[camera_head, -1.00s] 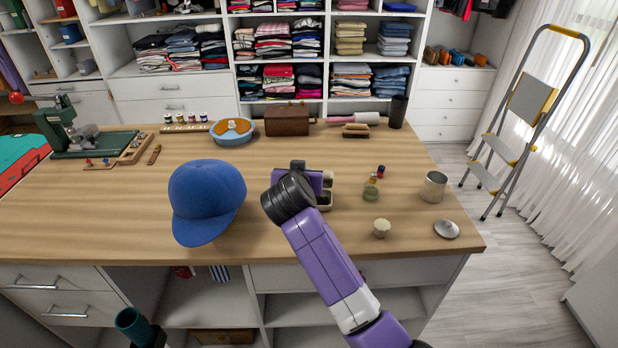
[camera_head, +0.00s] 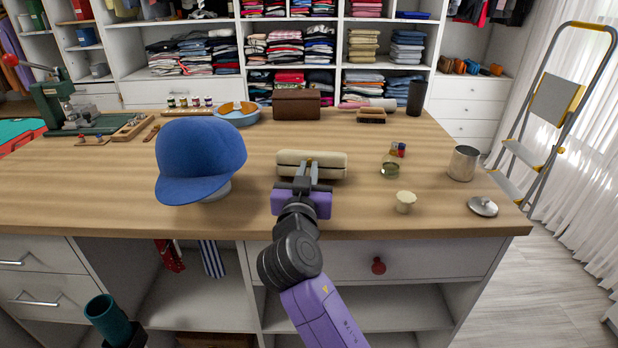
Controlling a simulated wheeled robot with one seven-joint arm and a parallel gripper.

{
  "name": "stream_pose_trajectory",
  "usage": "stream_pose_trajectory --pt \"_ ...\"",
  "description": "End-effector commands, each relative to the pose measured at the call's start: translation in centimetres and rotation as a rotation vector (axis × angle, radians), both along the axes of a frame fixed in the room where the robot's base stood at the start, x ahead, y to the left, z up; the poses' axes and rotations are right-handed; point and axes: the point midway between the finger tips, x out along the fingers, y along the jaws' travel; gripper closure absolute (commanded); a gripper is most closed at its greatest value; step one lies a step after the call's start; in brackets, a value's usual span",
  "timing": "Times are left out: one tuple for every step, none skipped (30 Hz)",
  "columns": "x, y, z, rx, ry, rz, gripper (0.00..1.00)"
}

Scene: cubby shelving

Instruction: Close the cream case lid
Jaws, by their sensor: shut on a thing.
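The cream case (camera_head: 333,159) lies on the wooden table in the middle of the view, its long side facing me. An upper and a lower cream part show, one above the other, with a darker line between them. I cannot tell whether the lid is fully down. My gripper (camera_head: 305,172) reaches to the case's near side from the front, and its fingers are shut on the case at the middle of that edge. The fingers and the purple hand hide part of the case's front.
A blue cap (camera_head: 198,160) stands left of the case. A small glass jar (camera_head: 390,167), a cream cup (camera_head: 405,202), a metal can (camera_head: 463,163) and a silver lid (camera_head: 483,206) stand to the right. A brown box (camera_head: 296,104) is behind. Table (camera_head: 250,215) is clear between cap and case.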

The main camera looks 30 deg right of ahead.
Motion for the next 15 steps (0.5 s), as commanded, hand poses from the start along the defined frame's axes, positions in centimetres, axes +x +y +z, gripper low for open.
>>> stream_pose_trajectory --pt "-0.1 0.0 -1.4 0.003 0.000 -0.002 1.00" --pt "-0.1 0.0 -0.7 0.003 0.002 -0.002 0.99" --pt "-0.1 0.0 -0.4 0.002 0.002 -0.002 0.91" --pt "-0.1 0.0 -0.4 0.002 0.002 -0.002 0.85" --pt "-0.1 0.0 -0.3 0.002 0.002 -0.002 0.80" --pt "-0.1 0.0 -0.3 0.002 0.002 -0.002 0.72" --pt "-0.1 0.0 -0.3 0.002 0.002 -0.002 0.66" --pt "-0.1 0.0 -0.3 0.002 0.002 -0.002 0.65" --pt "-0.1 0.0 -0.3 0.002 0.002 -0.002 0.65" --pt "-0.1 0.0 -0.2 0.002 0.001 -0.002 0.65" --pt "-0.1 0.0 -0.2 0.002 0.001 -0.002 0.65" --pt "-0.1 0.0 -0.2 0.002 0.001 -0.002 0.65" --pt "-0.1 0.0 -0.2 0.002 0.001 -0.002 0.65" --pt "-0.1 0.0 -0.2 0.002 0.001 -0.002 0.65" --pt "-0.1 0.0 -0.2 0.002 0.001 -0.002 0.65"
